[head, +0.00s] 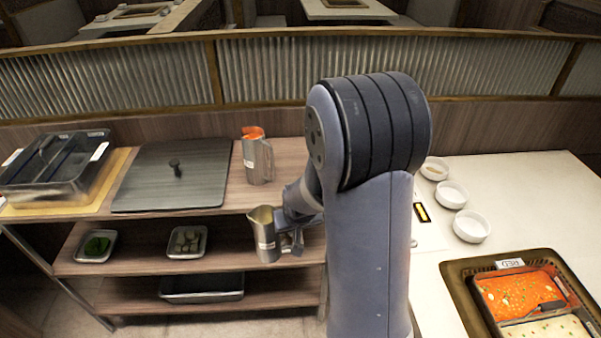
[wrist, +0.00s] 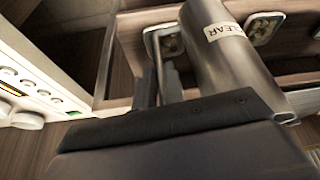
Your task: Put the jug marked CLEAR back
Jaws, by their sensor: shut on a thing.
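The steel jug (head: 266,236) is in my gripper (head: 293,243), in front of the wooden shelf unit and near its top board's front edge. In the wrist view the jug (wrist: 235,65) bears a label reading CLEAR. My gripper is shut on it at its handle side; the exact contact is partly hidden. The jug looks roughly upright in the head view, and its inside is not clear. A second steel jug (head: 257,160) with orange-red at its top stands on the top board, left of my arm.
A dark board with a knob (head: 175,175) and a black bin (head: 55,165) are on the top board. Small dishes (head: 187,242) sit on the shelf below. Right, a pale counter holds white bowls (head: 471,226) and a divided broth pot (head: 530,300) labelled RED. My arm hides the middle.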

